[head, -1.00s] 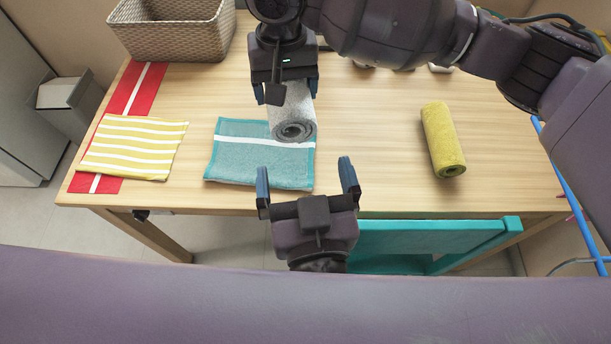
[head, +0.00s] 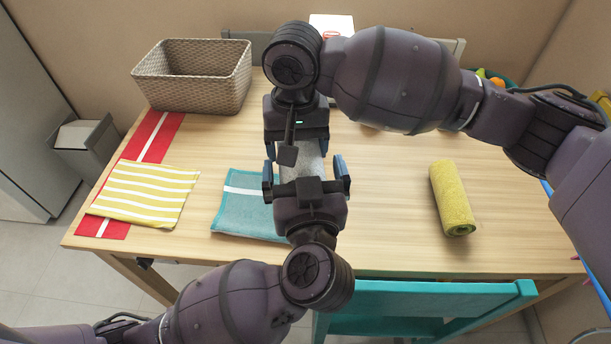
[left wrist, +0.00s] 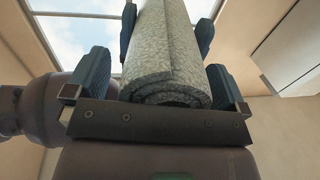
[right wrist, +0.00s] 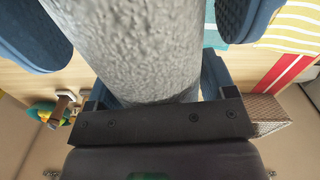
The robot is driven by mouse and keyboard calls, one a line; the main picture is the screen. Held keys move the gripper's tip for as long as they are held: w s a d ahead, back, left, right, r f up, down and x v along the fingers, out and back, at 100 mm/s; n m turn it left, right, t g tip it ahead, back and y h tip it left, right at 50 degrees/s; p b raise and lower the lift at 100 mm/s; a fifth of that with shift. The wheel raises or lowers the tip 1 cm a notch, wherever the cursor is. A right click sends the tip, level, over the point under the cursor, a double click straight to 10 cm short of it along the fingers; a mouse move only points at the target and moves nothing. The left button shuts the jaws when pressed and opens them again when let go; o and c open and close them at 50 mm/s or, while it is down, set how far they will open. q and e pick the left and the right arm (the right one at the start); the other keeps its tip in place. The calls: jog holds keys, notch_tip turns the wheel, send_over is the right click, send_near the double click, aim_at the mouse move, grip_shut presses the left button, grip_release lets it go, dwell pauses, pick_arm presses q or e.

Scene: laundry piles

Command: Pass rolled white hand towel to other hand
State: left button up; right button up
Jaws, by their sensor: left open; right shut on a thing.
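The rolled hand towel looks pale grey-white and speckled; in the head view it (head: 312,160) is mostly hidden between my two grippers. My right gripper (head: 298,148), coming down from the top, is shut on the roll. My left gripper (head: 305,172), from below, is open, with its fingers on either side of the near end. In the left wrist view the spiral end of the roll (left wrist: 168,60) sits between my left fingers, a gap showing on the right. In the right wrist view the towel (right wrist: 140,45) runs out from my right fingers.
The wooden table (head: 390,220) bears a teal towel (head: 245,215), a yellow striped towel (head: 145,195), a red cloth (head: 150,140), a rolled yellow towel (head: 453,200) and a wicker basket (head: 195,95). A teal chair (head: 430,295) stands at the front edge. Bare tabletop lies right of the grippers.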

pick_arm(q)
jog(key=shift+d, duration=0.1)
jog(key=c, duration=1)
pick_arm(e)
jog(key=shift+a, duration=0.1)
jog(key=o, duration=1)
jog(key=shift+r, duration=0.15)
